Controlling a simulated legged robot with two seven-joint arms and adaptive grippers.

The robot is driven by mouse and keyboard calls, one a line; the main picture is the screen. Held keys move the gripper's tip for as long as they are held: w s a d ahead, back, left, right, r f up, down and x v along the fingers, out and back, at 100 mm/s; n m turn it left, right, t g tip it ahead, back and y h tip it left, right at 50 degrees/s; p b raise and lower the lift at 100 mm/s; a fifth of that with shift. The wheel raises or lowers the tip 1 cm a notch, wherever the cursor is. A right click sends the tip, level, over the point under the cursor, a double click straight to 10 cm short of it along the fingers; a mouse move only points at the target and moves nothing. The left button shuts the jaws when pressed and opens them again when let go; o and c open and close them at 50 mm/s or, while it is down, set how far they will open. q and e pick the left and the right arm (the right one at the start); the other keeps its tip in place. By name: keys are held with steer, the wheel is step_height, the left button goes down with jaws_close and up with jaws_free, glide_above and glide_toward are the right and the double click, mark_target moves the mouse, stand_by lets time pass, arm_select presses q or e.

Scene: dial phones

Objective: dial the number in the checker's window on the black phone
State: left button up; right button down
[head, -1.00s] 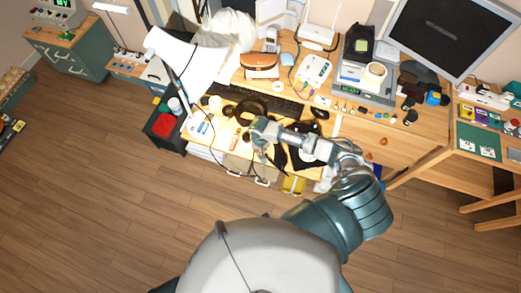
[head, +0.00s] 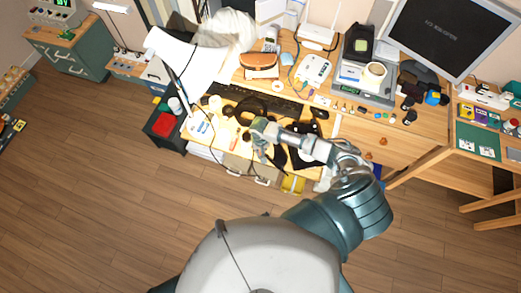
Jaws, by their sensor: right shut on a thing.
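My right gripper (head: 258,133) reaches over the front of the cluttered desk, its fingers pointing down and left. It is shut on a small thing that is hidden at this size. Black shapes lie beside and under it: a curved dark one (head: 246,104) just behind and a larger black one (head: 305,159) to the right, partly covered by my forearm. I cannot tell which is the black phone, and no dial can be made out. A grey unit (head: 378,97) with a small green display (head: 348,88) stands at the back; its digits are unreadable. My left gripper is out of view.
A black keyboard (head: 284,104) lies behind the gripper. A white lamp (head: 190,58) overhangs the desk's left part. A monitor (head: 441,33) stands at the right. A tan case (head: 260,65) and a white box (head: 313,70) fill the back. The wooden floor (head: 110,190) is clear.

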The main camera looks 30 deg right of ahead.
steer(key=shift+f+b, duration=0.3)
steer(key=shift+f, duration=0.5)
steer(key=c, duration=1.1)
jaws_free()
step_height(320, 180, up, 12)
steer(key=shift+w+f, duration=0.1)
